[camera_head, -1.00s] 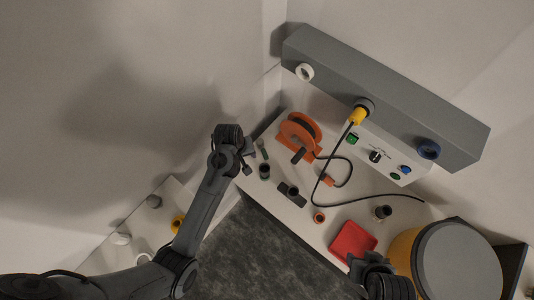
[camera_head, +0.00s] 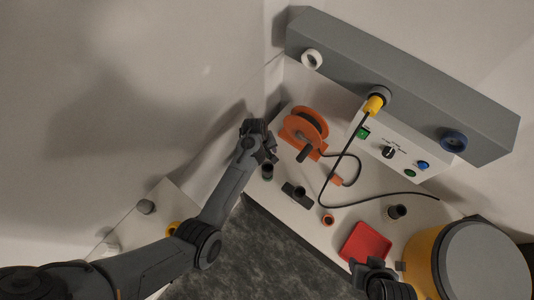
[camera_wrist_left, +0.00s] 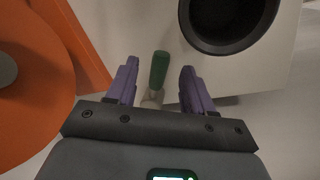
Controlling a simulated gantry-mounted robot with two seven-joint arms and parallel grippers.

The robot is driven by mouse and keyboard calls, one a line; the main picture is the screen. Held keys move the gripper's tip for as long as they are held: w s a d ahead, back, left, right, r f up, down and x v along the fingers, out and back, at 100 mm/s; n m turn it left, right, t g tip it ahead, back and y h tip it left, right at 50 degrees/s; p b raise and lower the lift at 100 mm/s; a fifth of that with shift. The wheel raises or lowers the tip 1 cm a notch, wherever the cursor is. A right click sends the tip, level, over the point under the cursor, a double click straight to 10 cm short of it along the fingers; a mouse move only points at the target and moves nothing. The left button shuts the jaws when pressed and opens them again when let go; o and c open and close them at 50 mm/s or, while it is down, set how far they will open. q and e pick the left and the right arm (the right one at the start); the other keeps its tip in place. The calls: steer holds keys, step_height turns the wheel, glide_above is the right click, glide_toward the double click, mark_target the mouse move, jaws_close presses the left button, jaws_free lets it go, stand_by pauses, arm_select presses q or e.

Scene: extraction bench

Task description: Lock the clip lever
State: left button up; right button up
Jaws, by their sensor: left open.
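The clip lever, with a green grip (camera_wrist_left: 159,70) on a pale base, shows in the left wrist view, pointing away from my gripper. My left gripper (camera_wrist_left: 160,75) is open, with one purple finger on each side of the green grip and gaps visible on both sides. In the head view my left gripper (camera_head: 270,155) is at the left end of the white bench, and it hides the lever there. My right gripper (camera_head: 373,270) is at the bottom of the head view; its fingers are not clear enough to tell their state.
An orange reel (camera_head: 302,127) stands close to the lever; a dark open cylinder (camera_wrist_left: 230,18) is on its other side. A black cable with a yellow plug (camera_head: 374,105) crosses the bench (camera_head: 300,225). A red tray (camera_head: 366,243) and yellow drum (camera_head: 421,262) are at right.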

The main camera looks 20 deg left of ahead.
arm_select(q)
steer(key=shift+w+d+f, duration=0.15)
steer(key=shift+f, duration=0.85)
steer(key=shift+c, duration=0.3)
jaws_close()
